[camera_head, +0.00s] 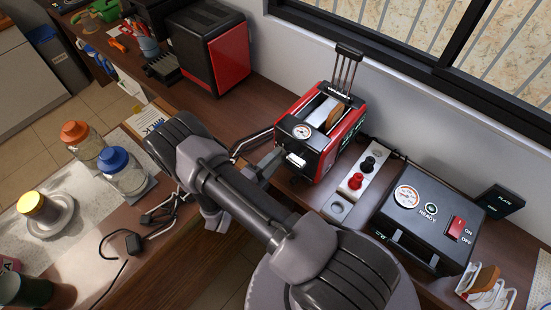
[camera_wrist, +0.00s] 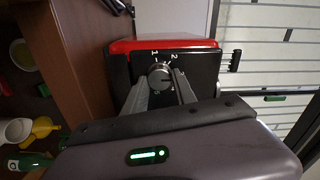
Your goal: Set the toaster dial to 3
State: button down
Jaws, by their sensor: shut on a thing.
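The red and black toaster (camera_head: 318,158) stands on the wooden counter by the wall, with a slice of bread (camera_head: 335,117) in its top. In the wrist view its dark front panel (camera_wrist: 120,72) carries a round grey dial (camera_wrist: 160,76). Marks 1 and 2 show at the dial's edge; other marks are hidden or too small to read, and I cannot make out the pointer. My gripper (camera_wrist: 162,86) is shut on the dial, one finger on each side. In the head view my gripper (camera_head: 272,166) reaches the toaster's front, and the dial cannot be made out clearly.
A red and black box (camera_head: 212,47) stands further left. Jars (camera_head: 122,172) stand on the left table.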

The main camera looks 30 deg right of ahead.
jog(key=c, duration=1)
grip_release()
jog(key=p+v, duration=0.2)
jog(key=v, duration=1.5)
jog(key=shift+s+a, duration=0.1)
jog(key=shift+a, duration=0.1)
